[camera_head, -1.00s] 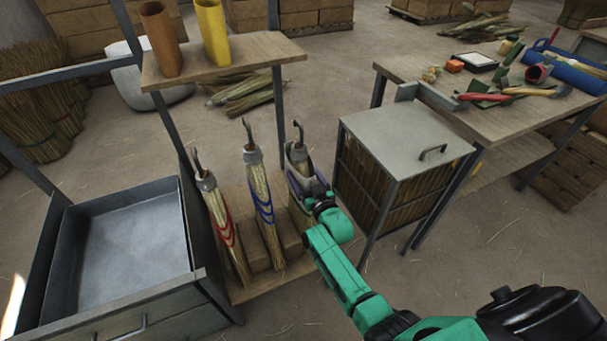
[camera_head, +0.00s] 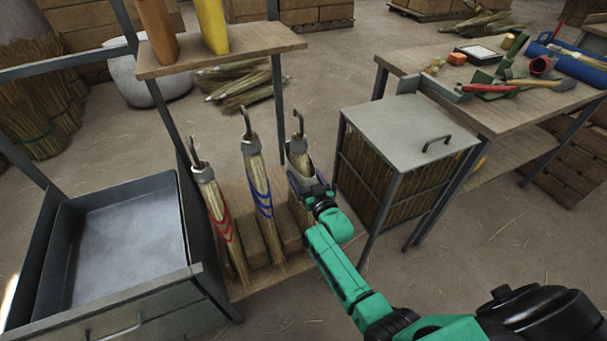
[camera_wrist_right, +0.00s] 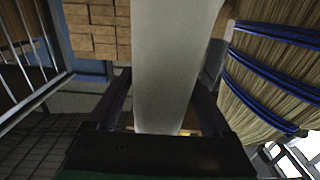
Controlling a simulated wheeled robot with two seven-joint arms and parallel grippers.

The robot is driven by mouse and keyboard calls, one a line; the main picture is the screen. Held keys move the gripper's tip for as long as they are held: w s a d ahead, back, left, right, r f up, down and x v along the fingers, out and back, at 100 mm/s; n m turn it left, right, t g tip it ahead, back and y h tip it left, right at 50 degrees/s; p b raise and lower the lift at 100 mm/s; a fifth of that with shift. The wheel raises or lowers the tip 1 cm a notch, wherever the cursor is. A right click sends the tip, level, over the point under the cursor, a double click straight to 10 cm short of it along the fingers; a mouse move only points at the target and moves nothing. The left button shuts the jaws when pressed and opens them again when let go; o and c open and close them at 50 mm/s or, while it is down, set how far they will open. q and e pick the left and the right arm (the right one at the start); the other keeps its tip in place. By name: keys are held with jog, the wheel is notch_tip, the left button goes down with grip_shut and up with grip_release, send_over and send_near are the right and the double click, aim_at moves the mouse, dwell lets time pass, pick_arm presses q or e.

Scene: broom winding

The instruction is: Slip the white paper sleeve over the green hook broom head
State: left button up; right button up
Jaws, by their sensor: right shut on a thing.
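The third broom head (camera_head: 299,160) stands rightmost in the rack, its grey hook pointing up; no green shows on the hook. My left gripper is not in view.
A red-banded (camera_head: 222,215) and a blue-banded broom head (camera_head: 258,190) stand close on the left. A lidded wire cage (camera_head: 405,130) is close on the right. Orange (camera_head: 158,30) and yellow (camera_head: 212,25) sleeves stand on the shelf above. A cluttered workbench (camera_head: 500,120) is at right.

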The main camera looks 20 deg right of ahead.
pick_arm(q)
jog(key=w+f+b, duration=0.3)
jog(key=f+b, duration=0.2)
jog(key=b, duration=0.1)
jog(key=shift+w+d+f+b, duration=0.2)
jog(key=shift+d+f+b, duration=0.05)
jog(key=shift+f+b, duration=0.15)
pick_arm(e)
notch_tip(320, 180, down, 8)
dwell(0.7)
pick_arm(q)
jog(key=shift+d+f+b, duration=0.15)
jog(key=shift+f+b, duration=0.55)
jog(key=shift+b, duration=0.05)
pick_arm(e)
jog(key=shift+f, duration=0.8)
jog(key=o, duration=1.1)
